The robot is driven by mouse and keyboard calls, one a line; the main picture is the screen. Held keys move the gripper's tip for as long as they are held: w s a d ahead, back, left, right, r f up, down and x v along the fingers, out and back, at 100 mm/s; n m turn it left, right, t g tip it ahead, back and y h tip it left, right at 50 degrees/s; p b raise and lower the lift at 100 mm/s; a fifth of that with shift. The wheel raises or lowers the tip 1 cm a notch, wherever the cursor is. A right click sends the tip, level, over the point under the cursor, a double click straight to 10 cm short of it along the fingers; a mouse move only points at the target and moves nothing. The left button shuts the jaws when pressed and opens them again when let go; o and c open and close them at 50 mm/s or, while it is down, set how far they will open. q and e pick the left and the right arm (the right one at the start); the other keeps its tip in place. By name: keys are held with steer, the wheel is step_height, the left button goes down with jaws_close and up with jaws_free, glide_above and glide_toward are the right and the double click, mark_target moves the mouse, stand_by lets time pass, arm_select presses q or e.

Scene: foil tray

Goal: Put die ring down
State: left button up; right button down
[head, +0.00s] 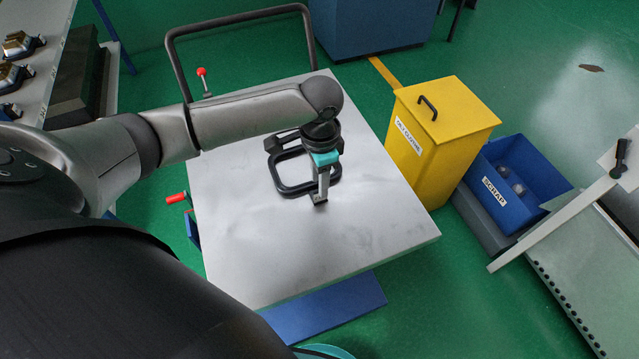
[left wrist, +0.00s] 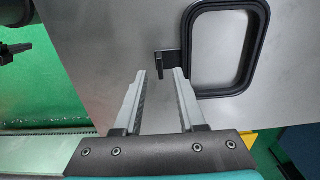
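The die ring (head: 277,174) is a black rounded-square frame. It appears to lie flat on the grey metal cart top (head: 240,230). In the left wrist view the ring (left wrist: 222,92) is at the upper right, with a small black tab (left wrist: 171,62) sticking out from its left side. My left gripper (head: 320,199) points down over the ring's near right part in the head view. In the left wrist view its two fingers (left wrist: 160,72) are apart, with a gap between them. The tab shows just beyond the fingertips; contact cannot be told. My right gripper is not in view.
A yellow bin (head: 455,150) stands right of the cart, beside a blue scrap box (head: 530,205). The cart's black push handle (head: 240,17) rises at the back. A red-knobbed lever (head: 203,80) and a red grip (head: 176,197) are at its left. The cart top's front is clear.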

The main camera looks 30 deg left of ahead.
arm_select(q)
step_height(320, 180, up, 9)
steer(key=p, duration=0.1)
steer(key=shift+p, duration=0.3)
steer(key=shift+s+d+f, duration=0.1)
